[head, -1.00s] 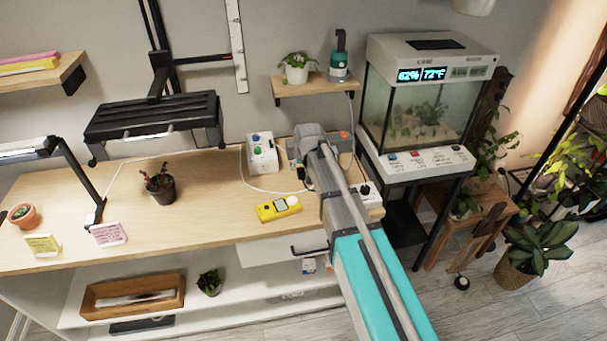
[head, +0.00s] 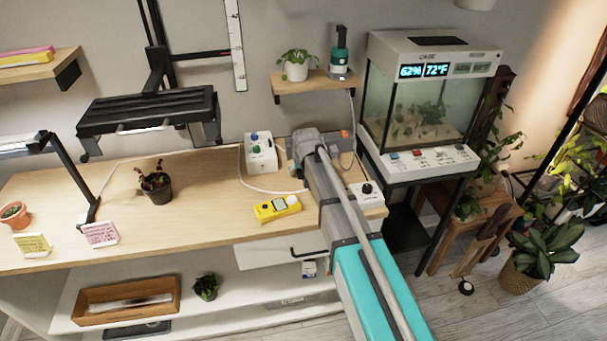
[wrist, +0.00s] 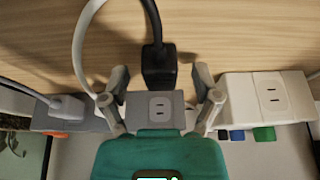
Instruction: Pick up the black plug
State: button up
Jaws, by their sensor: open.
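The black plug (wrist: 158,68) shows in the wrist view, with its black cable running up over the wooden tabletop. Its lower end meets the edge of a grey socket strip (wrist: 158,108); I cannot tell whether it is plugged in. My gripper (wrist: 161,76) is open. One finger is on each side of the plug, with a gap on both sides. A pale cable loop passes by the left finger. In the head view my arm hides most of the gripper and I cannot make out the plug.
A white plug (wrist: 68,106) sits at the strip's left. A white socket box (wrist: 266,98) is right of my gripper. On the bench (head: 90,215) are a yellow meter (head: 278,208), a white box (head: 261,153) and a potted plant (head: 156,186). The terrarium (head: 420,110) stands to the right.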

dwell(0.3)
grip_shut()
dwell(0.3)
jog(key=shift+r, duration=0.15)
notch_tip(320, 180, up, 3)
jog(key=p, duration=0.3)
jog(key=shift+f, duration=0.2)
jog(key=s+d+r+p, duration=0.6)
jog(key=d+r+p, duration=0.4)
jog(key=d, duration=0.2)
jog(key=shift+s+d, duration=0.15)
jog(key=shift+s, duration=0.25)
